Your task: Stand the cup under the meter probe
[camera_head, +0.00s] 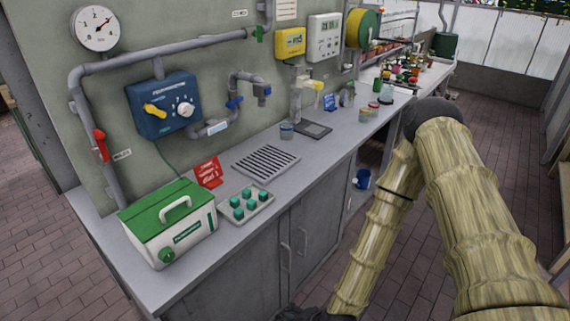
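A small pale cup with a blue band (286,131) stands upright on the grey bench, just left of a dark flat plate (314,129). A yellow meter box (290,42) is on the wall above. Below it a clear upright column (296,98) and a pale stand part with a yellow piece (318,86) rise behind the plate. I cannot tell for sure which part is the probe tip. The cup is beside the plate, not on it. My arm reaches down to the bottom edge, where only a dark wrist part shows; my gripper's fingers are out of the picture, far from the cup.
A slotted drain grate (266,163), a tray of green pieces (246,205), a red sign (208,172) and a green-and-white box (170,222) occupy the near bench. Small jars (365,115) stand farther right. A blue bucket (362,179) is below the bench. Wall pipes and valves overhang the left part.

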